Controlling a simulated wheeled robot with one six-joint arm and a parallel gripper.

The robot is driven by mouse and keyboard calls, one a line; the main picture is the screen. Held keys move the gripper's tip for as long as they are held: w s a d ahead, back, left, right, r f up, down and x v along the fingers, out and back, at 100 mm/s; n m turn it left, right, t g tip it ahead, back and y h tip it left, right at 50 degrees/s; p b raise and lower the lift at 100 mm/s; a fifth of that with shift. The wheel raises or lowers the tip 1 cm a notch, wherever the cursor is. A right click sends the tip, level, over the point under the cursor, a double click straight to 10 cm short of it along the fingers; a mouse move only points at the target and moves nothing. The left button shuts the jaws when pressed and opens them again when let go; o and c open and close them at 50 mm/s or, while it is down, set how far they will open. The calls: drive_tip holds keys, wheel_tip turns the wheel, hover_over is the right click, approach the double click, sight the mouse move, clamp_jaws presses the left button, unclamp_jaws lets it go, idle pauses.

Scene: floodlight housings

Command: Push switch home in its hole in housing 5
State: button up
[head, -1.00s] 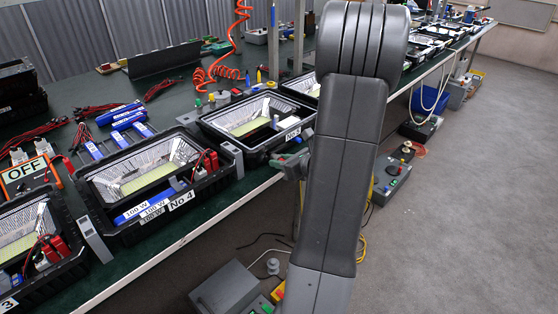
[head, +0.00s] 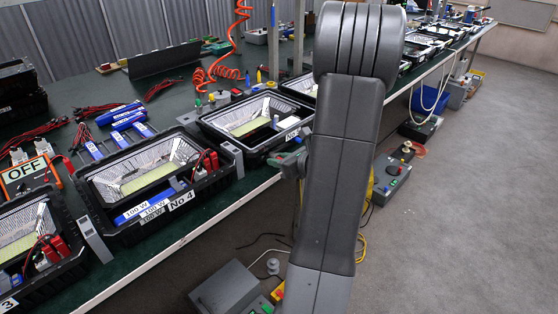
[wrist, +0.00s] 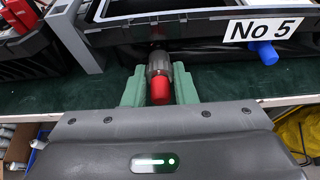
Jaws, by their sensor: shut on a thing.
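The switch (wrist: 159,88), with a red cap and a grey ribbed body, is between the green fingers of my gripper (wrist: 158,74) in the wrist view. My gripper is shut on it. The switch's far end points at the front wall of housing 5 (wrist: 200,27), marked No 5. The hole is hidden, and I cannot tell how far the switch sits in it. In the head view, housing 5 (head: 223,137) stands at the bench's front edge. My gripper (head: 291,163) is at its front right, partly hidden by my arm.
A blue part (wrist: 268,52) sticks out of the housing's front, right of my gripper. A grey upright bracket (wrist: 82,42) stands to the left. Housing 4 (head: 125,232) is left along the green bench.

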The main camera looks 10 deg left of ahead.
drive_tip(key=shift+w+a, duration=0.35)
drive_tip(key=shift+a, duration=0.25)
idle(0.5)
drive_tip(key=o, duration=1)
drive_tip(key=shift+o, duration=0.2)
drive_tip(key=p+v, duration=0.1)
drive_tip(key=v, duration=1.3)
drive_tip(key=shift+p, duration=0.3)
drive_tip(key=shift+a, duration=0.15)
drive_tip(key=b+x, duration=0.1)
drive_tip(key=x, duration=1.2)
drive_tip(key=shift+w+a+f+b, duration=0.25)
drive_tip(key=shift+b, duration=0.05)
drive_tip(key=shift+s+d, duration=0.1)
drive_tip(key=shift+d, duration=0.05)
drive_tip(key=shift+d+r, duration=0.1)
